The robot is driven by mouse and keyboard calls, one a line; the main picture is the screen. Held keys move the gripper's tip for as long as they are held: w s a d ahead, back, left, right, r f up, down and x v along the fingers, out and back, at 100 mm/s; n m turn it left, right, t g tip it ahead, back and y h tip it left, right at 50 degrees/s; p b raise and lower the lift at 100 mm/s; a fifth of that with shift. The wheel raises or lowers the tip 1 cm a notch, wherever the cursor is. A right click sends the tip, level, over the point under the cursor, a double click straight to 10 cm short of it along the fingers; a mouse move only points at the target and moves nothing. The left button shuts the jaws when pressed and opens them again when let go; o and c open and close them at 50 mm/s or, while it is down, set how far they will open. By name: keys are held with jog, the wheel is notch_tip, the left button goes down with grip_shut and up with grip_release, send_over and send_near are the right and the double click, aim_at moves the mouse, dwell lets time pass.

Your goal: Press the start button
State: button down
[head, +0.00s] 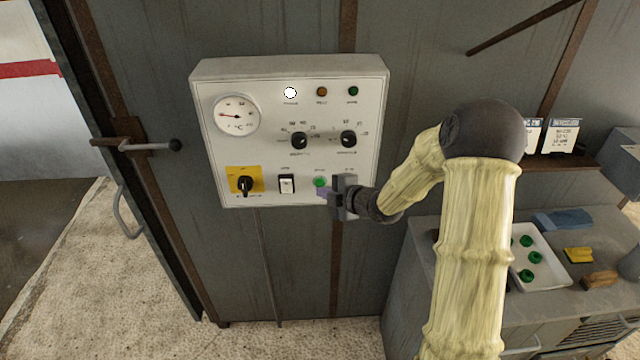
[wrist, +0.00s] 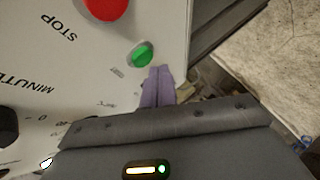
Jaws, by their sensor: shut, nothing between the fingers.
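The green start button (head: 320,182) is at the bottom of the white control panel (head: 270,140). It also shows in the wrist view (wrist: 140,53), its label too small to read. My gripper (head: 324,192) is shut and empty, its purple fingers at the lower right of the green button in the head view. In the wrist view the fingertips (wrist: 159,70) are close beside the button; I cannot tell whether they touch the panel. A red button (wrist: 105,6) near the word STOP shows in the wrist view; my gripper hides it in the head view.
The panel also has a dial gauge (head: 237,116), two black knobs (head: 299,140) (head: 348,139), a yellow-backed rotary switch (head: 245,184) and a white rocker switch (head: 287,184). A white lamp (head: 290,92) is bright. A bench with a tray (head: 560,272) stands right.

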jog(key=shift+w, duration=0.4)
jog(key=shift+w, duration=0.45)
dwell(1.1)
jog(key=shift+s, duration=0.15)
jog(key=shift+s+b, duration=0.65)
jog(key=shift+s, duration=0.05)
jog(key=s+b, duration=0.2)
jog(key=s, duration=0.3)
jog(key=shift+b, duration=0.3)
